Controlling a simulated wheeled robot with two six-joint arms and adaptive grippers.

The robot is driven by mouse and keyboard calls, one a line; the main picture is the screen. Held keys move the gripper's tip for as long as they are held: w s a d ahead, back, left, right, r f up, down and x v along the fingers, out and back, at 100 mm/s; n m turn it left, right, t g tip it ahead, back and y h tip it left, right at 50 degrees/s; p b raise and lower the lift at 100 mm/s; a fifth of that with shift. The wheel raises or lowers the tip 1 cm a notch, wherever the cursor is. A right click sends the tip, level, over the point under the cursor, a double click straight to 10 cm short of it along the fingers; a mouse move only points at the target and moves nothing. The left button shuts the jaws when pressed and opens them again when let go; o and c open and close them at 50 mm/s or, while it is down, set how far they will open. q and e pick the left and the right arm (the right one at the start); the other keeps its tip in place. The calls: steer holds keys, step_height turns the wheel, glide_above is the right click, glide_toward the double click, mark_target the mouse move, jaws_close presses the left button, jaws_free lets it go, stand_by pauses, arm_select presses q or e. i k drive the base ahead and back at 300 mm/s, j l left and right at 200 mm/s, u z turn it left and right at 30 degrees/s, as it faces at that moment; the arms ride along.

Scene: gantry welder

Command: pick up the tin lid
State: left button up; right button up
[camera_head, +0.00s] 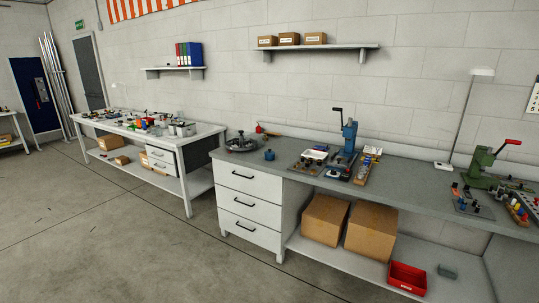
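I cannot make out a tin lid for certain; things on the benches are small at this distance. On the far left white bench (205,133), grey metal containers (184,128) stand near its right end, and I cannot tell whether one carries a lid. A round grey metal piece (241,146) with small parts on it sits at the left end of the nearer grey workbench (408,176). A small blue object (269,155) stands to its right. Neither of my grippers is in view.
The grey bench also holds a blue press (349,135), a green press (485,168) and a lamp (465,115). Cardboard boxes (371,230) and a red bin (407,278) sit on its lower shelf. The concrete floor (130,235) in front is clear.

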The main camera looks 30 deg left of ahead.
mark_target(268, 153)
steer(key=i+j, duration=0.3)
steer(key=j, duration=0.2)
steer(key=i+j, duration=0.3)
steer(key=j, duration=0.15)
steer(key=i+j, duration=0.3)
steer(key=j, duration=0.2)
steer(key=i+j+z, duration=0.1)
steer(key=i+j, duration=0.2)
steer(key=j, duration=0.15)
steer(key=i+j, duration=0.3)
steer(key=j, duration=0.2)
steer(key=i+j, duration=0.3)
steer(key=j, duration=0.2)
steer(key=i+j, duration=0.25)
steer(key=j, duration=0.25)
steer(key=i+j+z, duration=0.1)
steer(key=i+j, duration=0.2)
steer(key=j, duration=0.2)
